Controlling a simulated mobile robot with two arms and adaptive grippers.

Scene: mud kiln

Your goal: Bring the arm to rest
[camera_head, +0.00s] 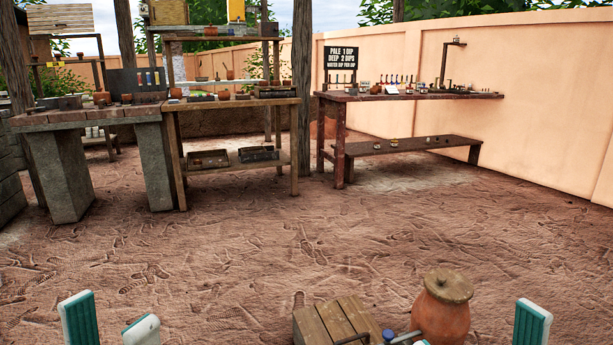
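My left gripper (111,326) is low at the left of the head view. Its two white-and-green fingers stand apart with bare ground showing between them, and nothing shows in its grip. One white-and-green finger of my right gripper (531,323) shows at the lower right. The rest of that gripper is cut off or unclear at the bottom edge, so I cannot tell its opening. Both arms are below the frame.
A slatted wooden box (335,321) and a lidded clay jar (441,318) are close by between my grippers. Farther back are a stone-legged bench (64,121), a wooden table (234,103) and a right-hand table (421,96). The dirt floor between is clear.

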